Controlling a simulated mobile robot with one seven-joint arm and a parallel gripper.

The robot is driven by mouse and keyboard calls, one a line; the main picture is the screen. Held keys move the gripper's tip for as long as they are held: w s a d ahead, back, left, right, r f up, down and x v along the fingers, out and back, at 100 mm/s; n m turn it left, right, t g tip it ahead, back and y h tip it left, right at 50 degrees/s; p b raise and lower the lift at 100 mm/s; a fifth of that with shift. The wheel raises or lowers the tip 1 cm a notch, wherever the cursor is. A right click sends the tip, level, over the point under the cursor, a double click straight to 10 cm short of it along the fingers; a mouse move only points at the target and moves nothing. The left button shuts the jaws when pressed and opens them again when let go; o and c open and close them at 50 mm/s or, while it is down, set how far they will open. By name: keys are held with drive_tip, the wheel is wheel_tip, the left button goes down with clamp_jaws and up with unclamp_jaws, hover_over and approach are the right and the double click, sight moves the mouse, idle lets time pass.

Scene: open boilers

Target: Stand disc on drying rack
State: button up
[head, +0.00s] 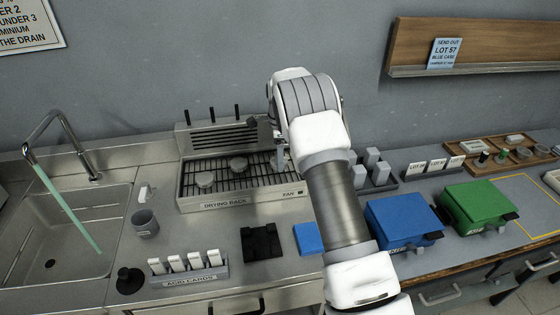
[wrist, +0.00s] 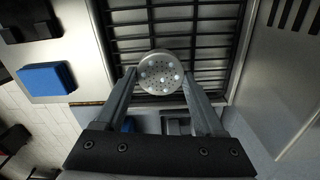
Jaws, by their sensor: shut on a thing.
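My gripper (wrist: 158,82) is shut on a round grey disc (wrist: 161,73), its face dotted with small holes and bright spots. In the wrist view the face is toward the camera, with the dark bars of the drying rack (wrist: 119,45) behind it. In the head view my gripper (head: 280,160) is over the right part of the drying rack (head: 225,204); the held disc cannot be made out there. The gap between the held disc and the bars cannot be judged.
A sink (head: 65,245) with a running tap (head: 62,125) is at left. A grey cup (head: 145,223), card holder (head: 188,272), black block (head: 262,243) and blue pad (head: 308,238) stand in front. A blue case (head: 403,221) and green case (head: 475,205) are at right.

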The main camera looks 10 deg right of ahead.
drive_tip(key=shift+f, duration=1)
drive_tip(key=shift+f, duration=0.1)
drive_tip(key=o, duration=1.5)
